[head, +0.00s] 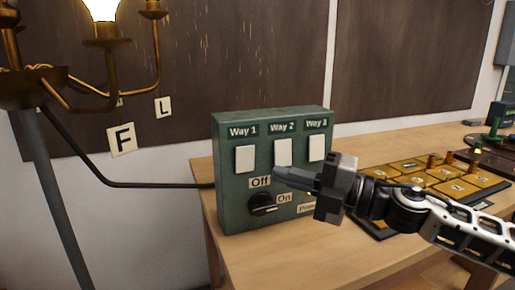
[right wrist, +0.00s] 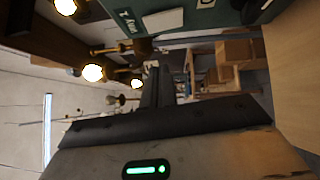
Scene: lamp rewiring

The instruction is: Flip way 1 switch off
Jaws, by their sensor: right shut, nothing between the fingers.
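The green switch box (head: 228,195) stands on the wooden table with three white rocker switches. The way 1 switch (head: 245,159) is the leftmost, under its "Way 1" label; the box's label and a white switch (right wrist: 163,20) also show at the top of the right wrist view. I cannot tell from its face whether it is on or off. My right gripper (head: 279,174) is shut and empty, its tip in front of the box just below the way 2 switch (head: 282,150) and right of the way 1 switch. I cannot tell whether it touches the box. My left gripper is not in view.
A black rotary knob (head: 263,204) sits low on the box between "Off" and "On" labels. The way 3 switch (head: 316,147) is at right. A brass lamp (head: 85,95) with a lit bulb stands left. A yellow-tiled board (head: 425,175) lies right, behind my right arm.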

